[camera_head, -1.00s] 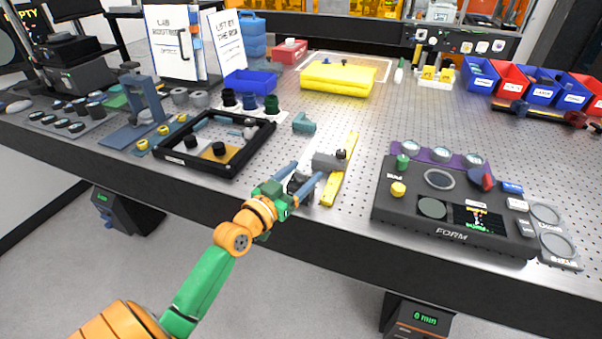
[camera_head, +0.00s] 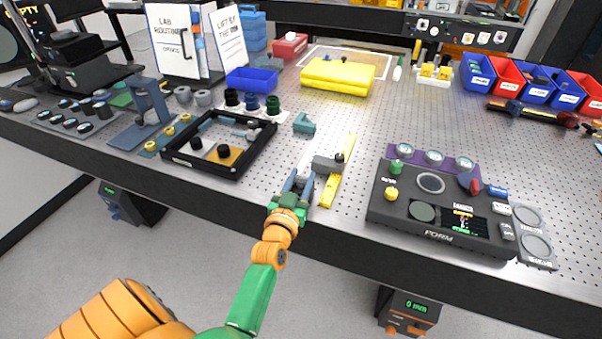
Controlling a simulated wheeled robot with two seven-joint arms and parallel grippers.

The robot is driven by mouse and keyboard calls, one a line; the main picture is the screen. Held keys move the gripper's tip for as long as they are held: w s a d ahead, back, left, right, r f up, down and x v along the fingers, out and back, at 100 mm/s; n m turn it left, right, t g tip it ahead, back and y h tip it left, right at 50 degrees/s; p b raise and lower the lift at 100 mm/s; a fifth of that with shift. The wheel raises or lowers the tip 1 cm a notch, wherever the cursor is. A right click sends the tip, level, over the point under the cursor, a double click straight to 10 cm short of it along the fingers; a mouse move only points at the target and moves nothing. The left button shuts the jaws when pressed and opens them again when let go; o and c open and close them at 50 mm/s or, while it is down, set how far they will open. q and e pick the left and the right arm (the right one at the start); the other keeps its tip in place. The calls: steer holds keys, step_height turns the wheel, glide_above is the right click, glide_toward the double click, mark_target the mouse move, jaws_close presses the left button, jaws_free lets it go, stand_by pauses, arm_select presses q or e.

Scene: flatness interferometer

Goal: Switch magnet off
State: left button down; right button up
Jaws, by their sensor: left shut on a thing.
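My left gripper (camera_head: 298,182) is at the front edge of the perforated bench. Its two blue-grey fingers are shut on a small dark part (camera_head: 298,186), mostly hidden between them; I cannot tell whether this is the magnet's switch. Just behind and to the right, a grey block (camera_head: 324,165) with a black knob (camera_head: 339,158) sits at a yellow bar (camera_head: 337,178) lying on the bench. No label shows which piece is the magnet. My right gripper is not in view.
A black frame tray (camera_head: 262,140) lies left of the gripper, and a dark FORM instrument (camera_head: 400,217) stands to the right. A small teal piece (camera_head: 304,124) and a yellow case (camera_head: 338,78) are behind. The bench (camera_head: 430,125) is open beyond the instrument.

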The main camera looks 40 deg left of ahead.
arm_select(q)
steer(key=shift+c, duration=2.2)
jaws_free()
steer(key=v, duration=0.7)
steer(key=shift+b, duration=0.4)
